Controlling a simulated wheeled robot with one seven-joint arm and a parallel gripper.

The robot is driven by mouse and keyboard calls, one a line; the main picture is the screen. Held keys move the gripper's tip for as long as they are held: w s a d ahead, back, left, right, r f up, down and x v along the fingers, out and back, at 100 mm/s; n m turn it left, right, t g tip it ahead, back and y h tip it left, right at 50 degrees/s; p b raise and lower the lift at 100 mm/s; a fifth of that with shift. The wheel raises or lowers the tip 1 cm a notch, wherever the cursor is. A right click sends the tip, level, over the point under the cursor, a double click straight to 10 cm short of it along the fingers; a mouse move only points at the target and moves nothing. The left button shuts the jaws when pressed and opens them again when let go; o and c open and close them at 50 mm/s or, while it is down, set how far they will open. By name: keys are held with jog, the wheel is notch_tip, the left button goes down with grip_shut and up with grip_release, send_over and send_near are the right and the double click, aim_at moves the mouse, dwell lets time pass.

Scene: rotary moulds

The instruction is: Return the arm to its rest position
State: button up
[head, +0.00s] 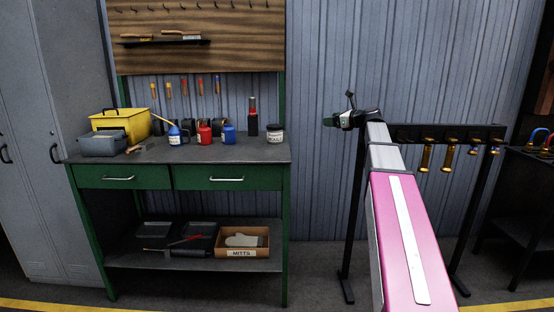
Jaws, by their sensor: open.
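My arm rises from the lower right of the head view, with a pink link and a grey-white link above it. It reaches away from me toward the corrugated wall. My gripper (341,110) is at its far end, in front of the left end of a black rack (402,133). The gripper is small in the view, and its dark fingers look spread apart. I see nothing held between them. Part of the rack and its stand is hidden behind my arm.
A green workbench (210,160) stands at left with a yellow toolbox (125,121), bottles and a jar on top. A box marked MITTS (243,242) sits on its lower shelf. Brass-coloured tools (449,158) hang from the rack. A dark table (530,195) stands far right.

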jog(key=s+a+f+n+g+h, duration=0.2)
jog(key=s+f+n, duration=0.25)
jog(key=f, duration=0.65)
jog(key=s+a+f+n+g+h, duration=0.2)
jog(key=s+f+n, duration=0.25)
jog(key=f, duration=0.55)
jog(key=s+a+f+n+g+h, duration=0.25)
jog(key=s+f, duration=0.25)
jog(key=f, duration=0.6)
jog(key=s+d+f+n+g+h, duration=0.1)
jog(key=s+f+n+g+h, duration=0.3)
jog(key=s+f+n, duration=0.9)
jog(key=s+f+h, duration=0.1)
jog(key=s+f, duration=0.4)
jog(key=s, duration=0.2)
jog(key=shift+d+n, duration=0.35)
jog(key=shift+d, duration=0.05)
